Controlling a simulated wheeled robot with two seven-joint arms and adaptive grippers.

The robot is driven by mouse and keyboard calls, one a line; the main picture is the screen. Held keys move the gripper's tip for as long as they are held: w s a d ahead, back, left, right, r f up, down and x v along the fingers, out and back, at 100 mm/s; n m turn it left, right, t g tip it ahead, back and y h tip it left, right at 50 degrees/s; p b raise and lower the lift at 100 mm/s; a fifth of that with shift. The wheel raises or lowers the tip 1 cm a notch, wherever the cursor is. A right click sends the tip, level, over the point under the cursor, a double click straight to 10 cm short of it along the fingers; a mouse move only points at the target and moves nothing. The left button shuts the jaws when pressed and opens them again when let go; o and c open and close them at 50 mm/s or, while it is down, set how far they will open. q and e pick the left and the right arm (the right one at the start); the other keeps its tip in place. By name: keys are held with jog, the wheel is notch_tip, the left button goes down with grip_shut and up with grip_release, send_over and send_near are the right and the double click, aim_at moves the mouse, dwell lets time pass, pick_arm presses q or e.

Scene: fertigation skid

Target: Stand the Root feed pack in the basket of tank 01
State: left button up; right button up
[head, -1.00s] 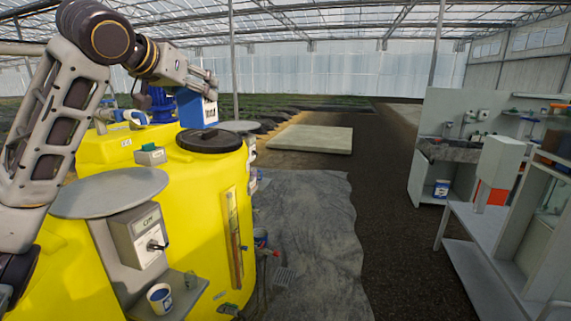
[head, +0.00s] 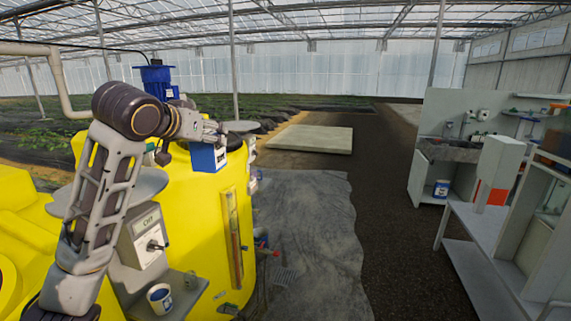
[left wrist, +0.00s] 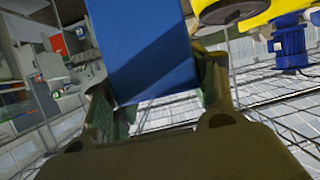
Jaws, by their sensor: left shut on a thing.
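My left gripper (head: 213,133) is shut on a blue and white pack (head: 207,158). The pack hangs below the fingers, in front of the upper part of a yellow tank (head: 205,215). In the left wrist view, the pack's plain blue side (left wrist: 150,55) fills the space between the two fingers (left wrist: 160,95). The name on the pack is too small to read. I cannot make out a basket or a tank number. My right gripper is not in view.
A grey box with a switch (head: 143,237) and a shelf with a blue and white cup (head: 160,298) are on the tank's front. A blue motor (head: 156,82) stands behind my arm. A bench (head: 490,225) is at right. The dark floor between is clear.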

pick_arm(q)
jog(key=s+a+f+n+y, duration=0.1)
jog(key=a+f, duration=0.1)
jog(key=f, duration=1.3)
jog(key=s+a+f+n+y, duration=0.1)
jog(key=a+f, duration=0.1)
jog(key=f, duration=1.3)
jog(key=s+f, duration=0.6)
jog(key=f, duration=0.5)
jog(key=s+d+f, duration=0.1)
jog(key=s+f, duration=0.5)
jog(key=f, duration=0.5)
jog(key=shift+d+y, duration=0.15)
jog(key=shift+y, duration=0.25)
jog(key=shift+r+p, duration=2.4)
jog(key=shift+r, duration=0.25)
jog(key=shift+r+p, duration=0.4)
jog(key=shift+r, duration=0.05)
